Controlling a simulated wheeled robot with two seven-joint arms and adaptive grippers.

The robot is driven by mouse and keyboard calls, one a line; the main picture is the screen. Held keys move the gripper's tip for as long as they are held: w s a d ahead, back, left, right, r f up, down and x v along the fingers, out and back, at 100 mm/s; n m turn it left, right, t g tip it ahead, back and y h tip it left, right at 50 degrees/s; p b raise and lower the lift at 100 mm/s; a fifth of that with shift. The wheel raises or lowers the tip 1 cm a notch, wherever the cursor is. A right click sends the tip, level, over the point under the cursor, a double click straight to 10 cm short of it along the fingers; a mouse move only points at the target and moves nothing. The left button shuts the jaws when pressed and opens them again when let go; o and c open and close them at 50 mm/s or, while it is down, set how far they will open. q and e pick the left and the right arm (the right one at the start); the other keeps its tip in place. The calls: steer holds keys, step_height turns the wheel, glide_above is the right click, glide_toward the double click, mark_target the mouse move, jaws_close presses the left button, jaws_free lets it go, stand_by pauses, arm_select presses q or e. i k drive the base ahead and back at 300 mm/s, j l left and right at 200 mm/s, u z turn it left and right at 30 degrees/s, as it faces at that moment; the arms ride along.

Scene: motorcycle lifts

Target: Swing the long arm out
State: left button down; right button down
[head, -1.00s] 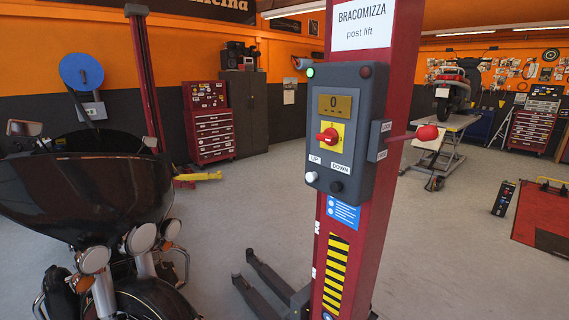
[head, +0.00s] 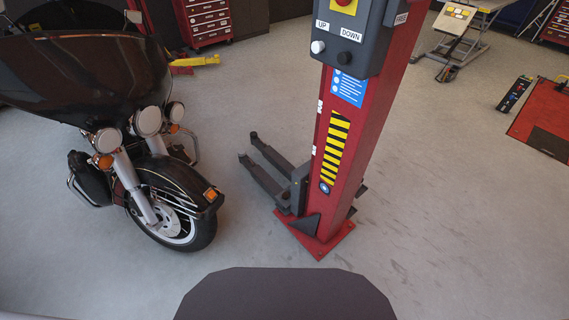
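The red post lift (head: 345,150) stands upright in the middle of the head view. Two dark lift arms (head: 268,175) reach low over the floor from its base toward the back left, side by side. They look close in length from here, with the rear one partly behind the front one. The control box (head: 345,45) with its UP and DOWN buttons is cut off by the top edge. Neither of my grippers is in view.
A dark motorcycle (head: 150,165) stands close on the left of the lift. The lift's red base plate (head: 320,240) is on the floor. A red platform (head: 545,120) and a small black box (head: 515,93) lie at right. Grey floor (head: 440,220) is clear at front right.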

mark_target(275, 158)
steer(key=i+l+z, duration=0.2)
steer(key=l+z, duration=0.15)
steer(key=l, duration=0.2)
steer(key=i+l+z, duration=0.25)
steer(key=l+z, duration=0.15)
steer(key=i+l+z, duration=0.35)
steer(key=l, duration=0.2)
steer(key=i+l+z, duration=0.25)
steer(key=i, duration=0.15)
steer(key=i+l+z, duration=0.1)
steer(key=i+z, duration=0.15)
steer(key=i, duration=0.15)
steer(key=i+l, duration=0.1)
steer(key=i, duration=0.65)
steer(key=i+l+u, duration=0.1)
steer(key=i+u, duration=0.3)
steer(key=i, duration=0.4)
steer(key=i+u, duration=0.7)
steer(key=u, duration=0.15)
steer(key=i+j+u, duration=0.1)
steer(key=i+u, duration=0.2)
steer(key=u, duration=0.15)
steer(key=i+u, duration=0.3)
steer(key=u, duration=0.15)
